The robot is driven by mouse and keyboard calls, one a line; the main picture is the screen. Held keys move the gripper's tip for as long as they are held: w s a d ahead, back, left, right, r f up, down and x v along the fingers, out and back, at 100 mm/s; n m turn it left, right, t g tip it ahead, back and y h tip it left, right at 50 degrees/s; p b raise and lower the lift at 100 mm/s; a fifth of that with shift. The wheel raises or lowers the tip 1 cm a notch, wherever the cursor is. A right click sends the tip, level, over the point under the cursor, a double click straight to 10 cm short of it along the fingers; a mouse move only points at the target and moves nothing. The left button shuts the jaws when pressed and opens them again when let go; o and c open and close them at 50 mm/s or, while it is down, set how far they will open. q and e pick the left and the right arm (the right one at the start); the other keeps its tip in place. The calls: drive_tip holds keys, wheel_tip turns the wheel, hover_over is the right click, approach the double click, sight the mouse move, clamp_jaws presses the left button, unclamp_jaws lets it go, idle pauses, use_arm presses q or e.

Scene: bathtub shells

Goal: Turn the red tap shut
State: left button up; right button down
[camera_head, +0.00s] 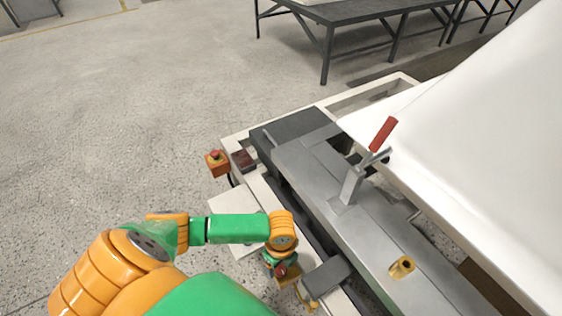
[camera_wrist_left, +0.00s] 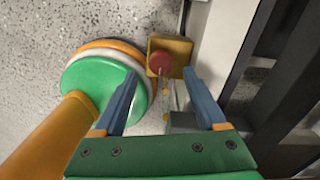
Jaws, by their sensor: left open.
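A dark red round knob, which I take for the red tap (camera_wrist_left: 159,64), sits on a yellow block in the left wrist view. In the head view a small red part (camera_head: 281,271) shows just below my left wrist; it looks like the same knob, partly hidden by my arm. My left gripper (camera_wrist_left: 160,73) is open, with its two blue fingers apart. The knob shows between the fingertips in the picture, and no finger visibly touches it. How far ahead of the tips it lies, I cannot tell. My right gripper is out of view.
A red-handled lever clamp (camera_head: 383,134) stands on the grey metal bench (camera_head: 310,165). A grey block (camera_head: 326,277) is beside my wrist. A large white shell (camera_head: 480,120) fills the right. Floor at left is clear.

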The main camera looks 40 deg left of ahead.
sight(281, 269)
use_arm(q)
wheel_tip(281, 269, down, 4)
drive_tip(key=shift+r+b, duration=0.15)
drive_tip(key=shift+b, duration=0.45)
drive_tip(key=shift+f, duration=0.3)
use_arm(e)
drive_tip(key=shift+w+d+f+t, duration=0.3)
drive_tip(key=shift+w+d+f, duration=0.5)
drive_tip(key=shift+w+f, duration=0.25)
use_arm(q)
drive_tip(key=shift+c, duration=0.2)
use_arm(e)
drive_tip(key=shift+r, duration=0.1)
use_arm(q)
clamp_jaws()
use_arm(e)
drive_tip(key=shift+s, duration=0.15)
use_arm(q)
drive_tip(key=shift+r, duration=0.1)
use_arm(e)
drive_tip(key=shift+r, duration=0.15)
